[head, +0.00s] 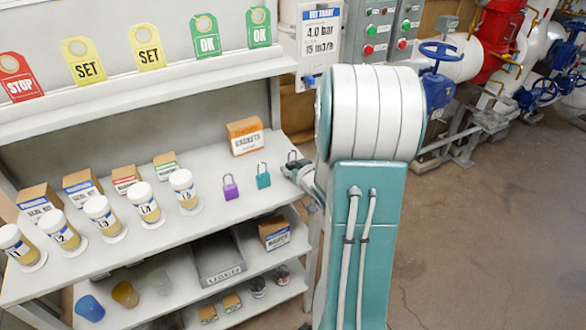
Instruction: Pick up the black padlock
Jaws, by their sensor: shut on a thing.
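My gripper (293,168) reaches in from the right, partly hidden behind my arm, and is shut on the black padlock. I cannot tell whether the padlock touches the shelf. A teal padlock (263,176) and a purple padlock (230,187) stand upright to the left, apart from my gripper.
Several numbered jars (144,203) stand on the left of the shelf (215,225), with small boxes behind them. A washers box (245,136) stands behind the padlocks. Pipes with blue valve wheels (438,52) are at the back right. The floor (480,240) at right is clear.

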